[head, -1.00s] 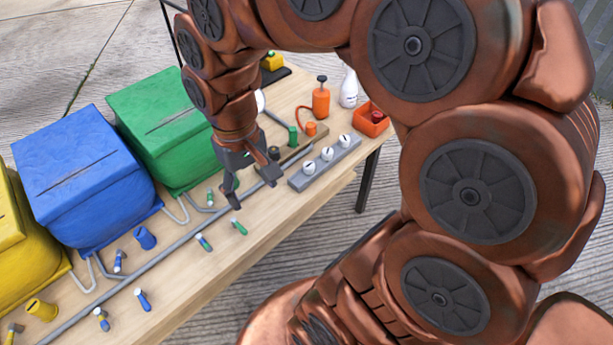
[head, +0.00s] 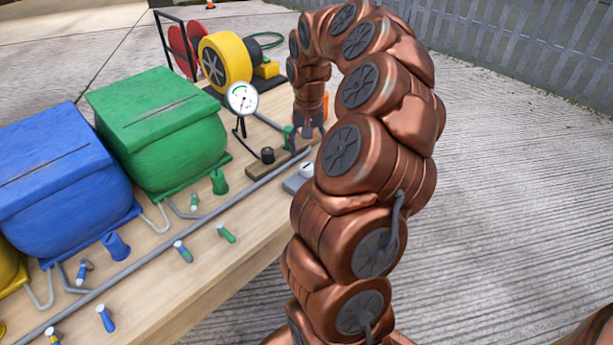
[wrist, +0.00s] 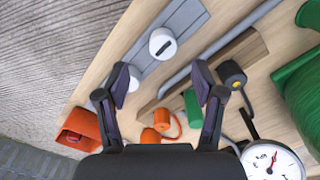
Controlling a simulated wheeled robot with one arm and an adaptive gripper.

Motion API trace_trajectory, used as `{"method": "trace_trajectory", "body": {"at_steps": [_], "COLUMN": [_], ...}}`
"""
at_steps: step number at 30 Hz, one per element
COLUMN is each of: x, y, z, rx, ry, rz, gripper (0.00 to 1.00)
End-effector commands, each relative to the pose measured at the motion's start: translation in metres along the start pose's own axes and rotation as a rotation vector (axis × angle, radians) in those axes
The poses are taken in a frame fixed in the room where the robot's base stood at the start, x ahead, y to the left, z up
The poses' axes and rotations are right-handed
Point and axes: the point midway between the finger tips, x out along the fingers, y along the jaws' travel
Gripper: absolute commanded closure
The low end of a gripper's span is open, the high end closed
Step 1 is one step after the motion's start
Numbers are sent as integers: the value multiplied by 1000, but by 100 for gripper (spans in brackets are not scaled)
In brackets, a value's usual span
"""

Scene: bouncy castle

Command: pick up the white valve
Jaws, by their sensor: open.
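White valves with dark slots sit on a grey strip (wrist: 182,20). In the wrist view, one white valve (wrist: 162,43) shows clearly beyond the fingertips, and another (wrist: 133,79) is partly hidden by the left finger. In the head view one white valve (head: 306,170) shows beside my arm, which hides the rest of the strip. My gripper (wrist: 163,82) is open and empty, pointing down over the table. In the head view it (head: 308,128) is at the table's far right part, beyond the visible valve. I cannot tell its exact height.
A wooden block with a black knob (wrist: 232,73), a green cylinder (wrist: 193,108), orange parts (wrist: 161,120) and an orange box (wrist: 80,130) are close by. A gauge (head: 242,98) stands near my gripper. Green (head: 160,130) and blue (head: 62,175) bins stand left.

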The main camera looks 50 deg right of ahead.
Motion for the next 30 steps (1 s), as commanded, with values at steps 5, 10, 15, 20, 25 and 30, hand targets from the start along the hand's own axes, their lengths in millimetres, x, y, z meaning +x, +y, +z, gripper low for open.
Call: {"method": "trace_trajectory", "body": {"at_steps": [5,10,15,20,25,30], "x": [18,28,48,68,73,73], "y": [0,-1,-4,-4,-4,-4], "z": [1,1,0,0,0,0], "rx": [-3,-2,-3,-2,-3,-3], "ry": [-3,-4,-4,-3,-1,-1], "rz": [1,0,-1,-1,-1,-1], "gripper": [32,32,32,32,32,38]}}
